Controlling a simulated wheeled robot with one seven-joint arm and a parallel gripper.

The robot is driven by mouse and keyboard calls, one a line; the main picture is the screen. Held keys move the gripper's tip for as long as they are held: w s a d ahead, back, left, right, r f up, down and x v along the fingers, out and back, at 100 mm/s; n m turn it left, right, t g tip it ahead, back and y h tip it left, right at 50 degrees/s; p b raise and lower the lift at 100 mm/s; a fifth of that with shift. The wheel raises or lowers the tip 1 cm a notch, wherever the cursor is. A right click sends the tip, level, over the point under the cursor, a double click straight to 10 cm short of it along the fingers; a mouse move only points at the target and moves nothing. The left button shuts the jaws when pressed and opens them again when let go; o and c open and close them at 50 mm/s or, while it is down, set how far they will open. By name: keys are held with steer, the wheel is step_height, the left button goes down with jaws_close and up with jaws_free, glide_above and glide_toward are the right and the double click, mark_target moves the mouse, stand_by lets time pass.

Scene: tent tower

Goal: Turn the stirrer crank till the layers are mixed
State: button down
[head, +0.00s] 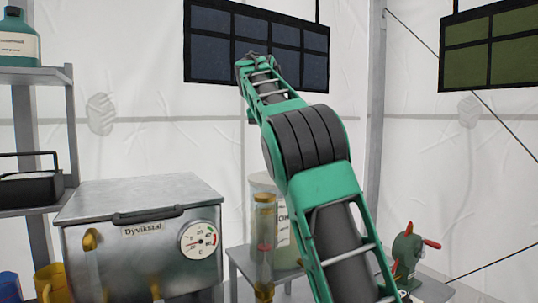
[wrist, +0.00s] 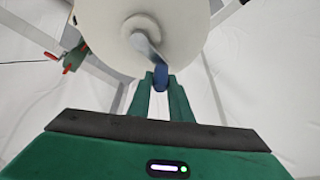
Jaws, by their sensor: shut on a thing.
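The stirrer crank (wrist: 147,47) is a grey metal arm with a blue knob (wrist: 160,77) on the white round top of a drum (wrist: 175,25). My gripper (wrist: 160,88) is shut on the blue knob, its two green fingers on either side. In the head view a pale drum with a lettered label (head: 283,215) stands partly hidden behind my green arm. My gripper and the crank cannot be made out there.
A clear upright tube (head: 264,240) stands in front of the drum. A steel box with a dial (head: 150,235) is at left, beside a shelf (head: 35,75). A green device with red handles (head: 408,250) is at right and also in the wrist view (wrist: 75,55).

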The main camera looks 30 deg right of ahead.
steer(key=shift+s+d+f+m+g, duration=0.15)
steer(key=shift+d+m+g, duration=0.25)
steer(key=shift+m, duration=0.6)
steer(key=c, duration=1.6)
jaws_free()
steer(key=shift+w+v, duration=0.1)
steer(key=shift+v, duration=0.65)
steer(key=shift+w+v, duration=0.15)
steer(key=shift+v, duration=0.65)
steer(key=shift+s+a, duration=0.85)
steer(key=shift+a, duration=0.95)
steer(key=shift+s+a, duration=0.8)
steer(key=shift+a, duration=1)
steer(key=shift+s+a, duration=0.85)
steer(key=shift+a, duration=0.9)
